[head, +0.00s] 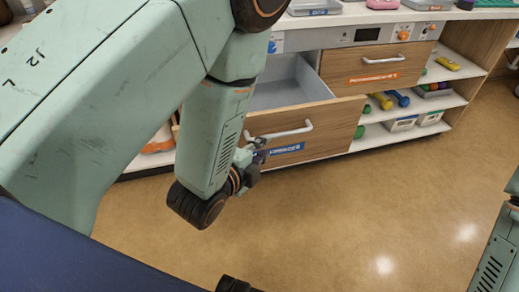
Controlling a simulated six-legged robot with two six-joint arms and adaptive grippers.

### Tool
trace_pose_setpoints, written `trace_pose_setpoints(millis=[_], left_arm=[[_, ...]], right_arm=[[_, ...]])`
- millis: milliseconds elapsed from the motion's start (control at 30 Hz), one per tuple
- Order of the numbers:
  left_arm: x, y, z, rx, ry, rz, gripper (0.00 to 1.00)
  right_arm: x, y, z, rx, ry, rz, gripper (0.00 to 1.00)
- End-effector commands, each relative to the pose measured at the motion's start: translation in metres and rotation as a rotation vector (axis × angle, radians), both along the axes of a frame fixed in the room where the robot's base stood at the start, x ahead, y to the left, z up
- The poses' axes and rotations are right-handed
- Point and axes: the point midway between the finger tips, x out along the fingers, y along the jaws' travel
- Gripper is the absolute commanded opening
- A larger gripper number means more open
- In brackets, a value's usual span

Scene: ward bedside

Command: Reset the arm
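My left arm (120,90) comes in from the left and reaches down in front of the bedside cabinet. My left gripper (257,155) is small and partly hidden behind its own wrist. It shows just left of the handle (290,131) of an open wooden drawer (325,128). I cannot tell whether it touches the drawer front, or whether its fingers are open or shut. Part of my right arm (490,265) shows at the right edge; its gripper is out of view.
The pulled-out drawer has an empty-looking grey inside (290,85) and a blue label. A closed drawer (375,68) with an orange label is beside it. Open shelves (415,105) hold dumbbells and boxes. The brown floor (350,215) in front is clear.

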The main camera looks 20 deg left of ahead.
Motion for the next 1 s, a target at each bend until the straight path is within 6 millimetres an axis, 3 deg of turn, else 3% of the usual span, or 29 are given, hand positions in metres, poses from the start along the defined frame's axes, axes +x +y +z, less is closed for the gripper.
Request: trace_pose_setpoints(millis=[1000], left_arm=[[0.0061,-0.0014,0.0061,0.0,-0.001,0.0,0.22]], right_arm=[[-0.0003,0.0,0.0062,0.0,0.001,0.0,0.4]])
